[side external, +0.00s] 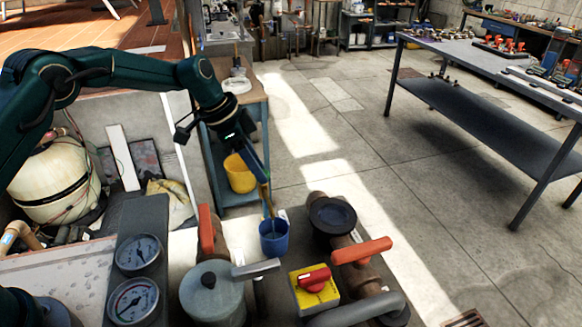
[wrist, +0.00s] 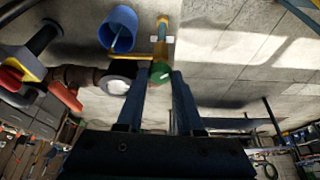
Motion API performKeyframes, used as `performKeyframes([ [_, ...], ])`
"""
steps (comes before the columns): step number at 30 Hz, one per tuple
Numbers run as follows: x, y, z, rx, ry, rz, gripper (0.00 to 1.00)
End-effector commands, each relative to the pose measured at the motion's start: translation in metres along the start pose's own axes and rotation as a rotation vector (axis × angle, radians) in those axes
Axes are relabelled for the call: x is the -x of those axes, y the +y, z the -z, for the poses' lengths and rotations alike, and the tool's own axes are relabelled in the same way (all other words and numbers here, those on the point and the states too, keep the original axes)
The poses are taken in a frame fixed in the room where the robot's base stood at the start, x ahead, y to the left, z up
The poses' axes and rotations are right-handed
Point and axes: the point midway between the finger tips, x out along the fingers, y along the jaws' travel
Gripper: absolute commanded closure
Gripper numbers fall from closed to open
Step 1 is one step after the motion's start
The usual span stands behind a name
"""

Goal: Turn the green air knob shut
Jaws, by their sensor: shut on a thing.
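The green air knob (wrist: 160,73) sits at the end of a brass fitting (wrist: 161,45) in the wrist view. My gripper (wrist: 160,79) is shut on the knob, with one finger on each side of it. In the side external view, my gripper (side external: 263,180) points down at the top of the brass fitting (side external: 267,205). The green of the knob cannot be made out there, as the fingers cover it. How far the knob is turned cannot be told.
A blue cup (side external: 273,238) stands just below the fitting. Close by are an upright orange lever (side external: 206,229), a grey lidded canister (side external: 213,293), a yellow box with a red knob (side external: 314,287), an orange valve handle (side external: 361,251) and gauges (side external: 137,253). Open floor lies behind.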

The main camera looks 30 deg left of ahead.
Motion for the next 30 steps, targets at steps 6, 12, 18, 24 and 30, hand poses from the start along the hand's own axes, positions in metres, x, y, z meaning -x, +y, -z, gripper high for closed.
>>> performKeyframes([
  [6,-0.0014,-0.0027,0.0005,-0.155,0.002,-0.062,1.00],
  [12,-0.0017,-0.0034,0.0011,-0.247,0.002,-0.099,1.00],
  [18,-0.0024,-0.0048,0.0024,-0.319,0.004,-0.128,1.00],
  [24,-0.0024,-0.0061,0.0038,-0.375,0.007,-0.147,1.00],
  [30,-0.0022,-0.0055,0.0029,-0.410,0.006,-0.160,1.00],
])
